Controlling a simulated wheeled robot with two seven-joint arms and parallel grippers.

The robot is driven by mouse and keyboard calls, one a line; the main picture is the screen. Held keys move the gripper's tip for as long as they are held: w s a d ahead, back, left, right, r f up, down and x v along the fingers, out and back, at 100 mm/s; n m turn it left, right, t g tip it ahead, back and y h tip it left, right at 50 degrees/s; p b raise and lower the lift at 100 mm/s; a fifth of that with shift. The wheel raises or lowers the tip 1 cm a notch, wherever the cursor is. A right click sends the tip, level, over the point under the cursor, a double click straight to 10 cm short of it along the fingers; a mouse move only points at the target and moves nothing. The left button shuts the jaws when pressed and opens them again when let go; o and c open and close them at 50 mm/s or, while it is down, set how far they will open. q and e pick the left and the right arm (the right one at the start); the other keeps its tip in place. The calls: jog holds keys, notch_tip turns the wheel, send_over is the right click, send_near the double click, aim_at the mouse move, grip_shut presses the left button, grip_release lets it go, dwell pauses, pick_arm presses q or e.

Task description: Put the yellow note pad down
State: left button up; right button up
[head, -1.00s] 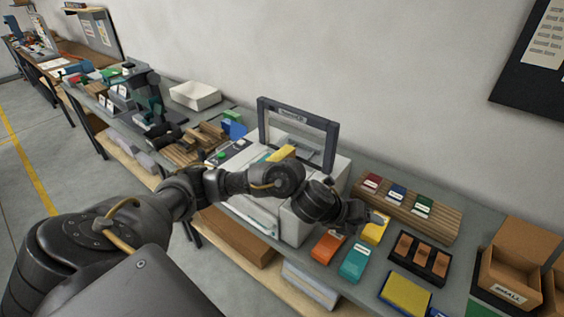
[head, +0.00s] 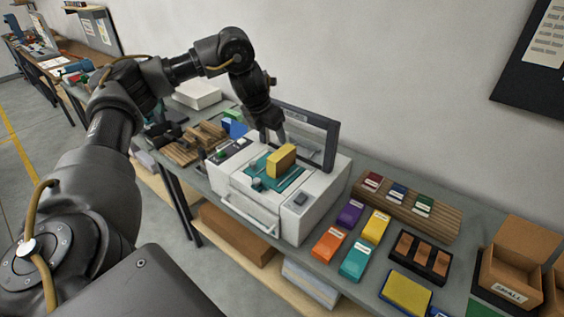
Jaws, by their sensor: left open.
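A yellow block with a brownish side, which looks like the yellow note pad (head: 283,156), rests on the teal bed (head: 263,180) of the white machine (head: 310,205). My left gripper (head: 273,139) is open and empty. It points down just above and behind the pad in the picture; I cannot tell the exact gap. My right gripper is out of view.
The machine's dark-framed lid (head: 331,142) stands raised close behind my left gripper. To the right lie purple, yellow, orange and teal labelled units, a wooden rack (head: 445,225), a dark tray (head: 396,263), a blue-edged yellow pad (head: 405,293) and a cardboard box (head: 515,265).

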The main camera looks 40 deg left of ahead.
aim_at(281, 153)
pick_arm(q)
jog(key=b+x, duration=0.1)
jog(key=x, duration=0.3)
jog(key=shift+w+f, duration=0.15)
jog(key=shift+f, duration=0.15)
jog(key=shift+w+d+f, duration=0.15)
jog(key=shift+f, duration=0.35)
jog(key=x, duration=0.4)
jog(key=shift+w, duration=0.2)
jog(key=shift+s, duration=0.1)
jog(key=shift+f, duration=0.25)
jog(key=c, duration=1.2)
